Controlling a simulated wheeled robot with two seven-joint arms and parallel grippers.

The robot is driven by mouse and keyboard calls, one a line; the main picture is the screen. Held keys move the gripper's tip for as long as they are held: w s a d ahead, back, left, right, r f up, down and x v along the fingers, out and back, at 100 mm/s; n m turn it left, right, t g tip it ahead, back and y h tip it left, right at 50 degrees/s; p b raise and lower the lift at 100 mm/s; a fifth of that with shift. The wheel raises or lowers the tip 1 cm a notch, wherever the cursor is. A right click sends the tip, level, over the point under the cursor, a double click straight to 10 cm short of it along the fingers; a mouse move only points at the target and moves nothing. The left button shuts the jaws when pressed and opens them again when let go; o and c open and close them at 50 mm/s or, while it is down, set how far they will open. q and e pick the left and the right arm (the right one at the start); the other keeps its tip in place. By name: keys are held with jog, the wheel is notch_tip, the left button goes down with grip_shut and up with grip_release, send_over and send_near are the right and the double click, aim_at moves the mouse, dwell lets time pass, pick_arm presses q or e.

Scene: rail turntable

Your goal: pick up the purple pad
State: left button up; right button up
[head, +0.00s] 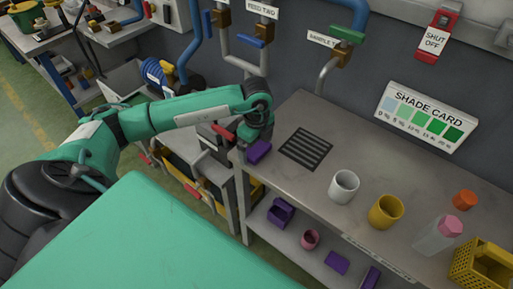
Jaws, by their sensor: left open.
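A small purple pad (258,152) is at the left end of the grey metal bench (316,170), near its front corner. My left arm reaches in from the left, and its left gripper (255,135) is over that corner, just above the purple pad. The gripper is open; its fingers are small and partly hidden by the wrist. I cannot tell whether it touches the pad. My right gripper is out of view.
On the bench are a black slotted grate (305,149), a white cup (343,187), a yellow cup (385,212), a pink-capped bottle (438,236), an orange piece (465,200) and a yellow basket (482,268). The lower shelf holds several purple items (337,262). Pipes line the wall.

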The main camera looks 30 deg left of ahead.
pick_arm(q)
jog(key=c, duration=0.9)
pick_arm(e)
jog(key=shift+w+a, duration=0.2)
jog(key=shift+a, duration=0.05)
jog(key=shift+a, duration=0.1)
pick_arm(q)
jog(key=shift+r, duration=0.2)
notch_tip(320, 180, up, 11)
jog(key=b, duration=0.2)
notch_tip(320, 180, up, 7)
send_over(257, 147)
jog(key=shift+r, duration=0.85)
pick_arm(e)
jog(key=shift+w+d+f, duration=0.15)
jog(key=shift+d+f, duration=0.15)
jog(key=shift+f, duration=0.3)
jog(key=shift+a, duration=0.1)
